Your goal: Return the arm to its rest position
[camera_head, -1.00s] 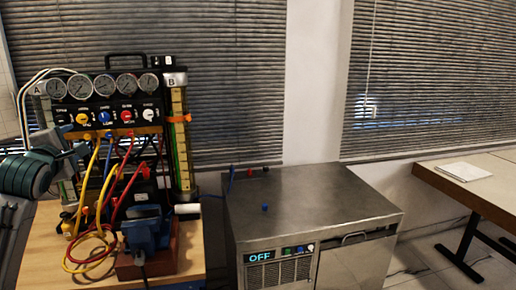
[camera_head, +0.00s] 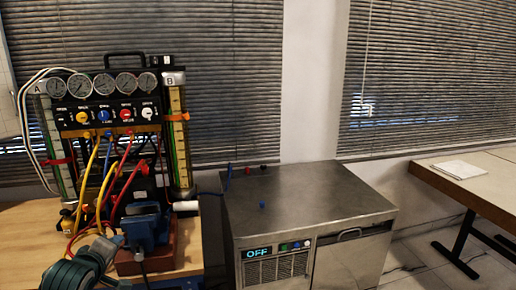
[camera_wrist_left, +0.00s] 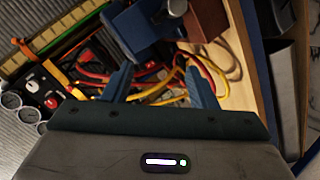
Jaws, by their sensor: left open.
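My left gripper (camera_head: 100,250) is low at the left of the head view, in front of the gauge rig (camera_head: 108,115) and just left of the blue vise (camera_head: 146,228). In the left wrist view its two blue fingers (camera_wrist_left: 159,68) are spread apart with nothing held between them. Red and yellow hoses (camera_wrist_left: 165,88) show beyond the fingers, and they look apart from them. The vise also shows at the top of the wrist view (camera_wrist_left: 145,28). My right gripper is in neither view.
The rig stands on a wooden bench (camera_head: 25,232) with hoses hanging down its front. A steel cabinet (camera_head: 315,205) with a display reading OFF stands to the right. A table (camera_head: 490,190) with papers is at the far right. Floor shows between cabinet and table.

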